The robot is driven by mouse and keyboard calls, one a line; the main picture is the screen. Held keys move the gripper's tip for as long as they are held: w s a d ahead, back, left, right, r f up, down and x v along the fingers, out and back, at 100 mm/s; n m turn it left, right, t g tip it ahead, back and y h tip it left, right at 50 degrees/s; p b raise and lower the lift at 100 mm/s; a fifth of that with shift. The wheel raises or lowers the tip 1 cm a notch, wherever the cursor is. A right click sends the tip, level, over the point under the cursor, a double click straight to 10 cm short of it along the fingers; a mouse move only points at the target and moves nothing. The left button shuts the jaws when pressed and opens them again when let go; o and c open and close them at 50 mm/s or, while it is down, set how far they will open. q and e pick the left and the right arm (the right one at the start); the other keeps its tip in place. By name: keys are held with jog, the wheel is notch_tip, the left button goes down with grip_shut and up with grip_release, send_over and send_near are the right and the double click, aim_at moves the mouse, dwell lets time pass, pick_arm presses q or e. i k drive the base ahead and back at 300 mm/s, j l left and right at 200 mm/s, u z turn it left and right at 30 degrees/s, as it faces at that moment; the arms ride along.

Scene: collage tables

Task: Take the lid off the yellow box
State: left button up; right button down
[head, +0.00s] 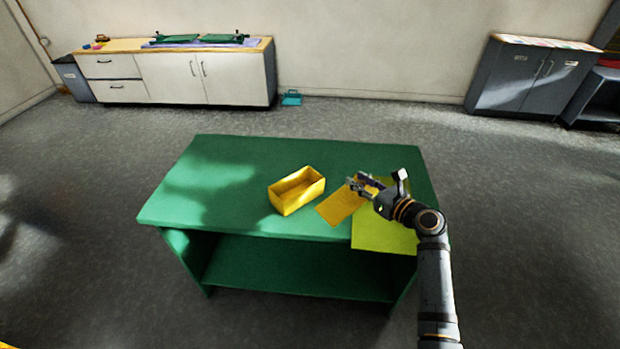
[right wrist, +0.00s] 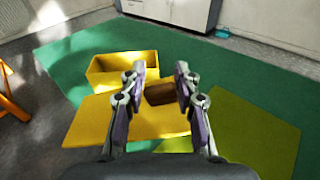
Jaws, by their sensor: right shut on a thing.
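The yellow box (head: 284,203) stands open on the green table (head: 200,171), left of my right gripper. Its inside is empty as far as I see. It also shows in the right wrist view (right wrist: 103,78). The flat yellow lid (head: 338,208) is off the box, just to its right in the head view. My right gripper (head: 355,184) is shut on the lid's brown handle (right wrist: 160,94). The lid also shows below the fingers in the right wrist view (right wrist: 90,122). I cannot tell whether the lid touches the table. My left gripper is out of view.
A lime-green mat (head: 385,235) lies on the table's right part, partly under my right arm. The table's left half is clear. A white cabinet (head: 170,78) and a grey cabinet (head: 525,80) stand by the far wall. An orange thing (right wrist: 12,98) shows at the wrist view's left edge.

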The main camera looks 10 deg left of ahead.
aim_at(289, 192)
jog(key=z, duration=0.65)
jog(key=j+z, duration=0.15)
jog(key=z, duration=0.5)
jog(key=i+j+z, duration=0.1)
jog(key=z, duration=1.25)
jog(key=j+z, duration=0.15)
jog(key=z, duration=0.5)
jog(key=k+z, duration=0.1)
jog(key=z, duration=1.25)
jog(key=k+z, duration=0.1)
jog(key=z, duration=0.55)
jog(key=k+j+u, duration=0.15)
jog(key=u, duration=0.65)
jog(key=k+j+u, duration=0.1)
jog(key=u, duration=1.25)
jog(key=j+u, duration=0.15)
jog(key=u, duration=0.5)
jog(key=j+u, duration=0.1)
jog(key=u, duration=0.55)
jog(key=j+u, duration=0.1)
jog(key=u, duration=1.25)
jog(key=i+u, duration=0.1)
jog(key=u, duration=0.55)
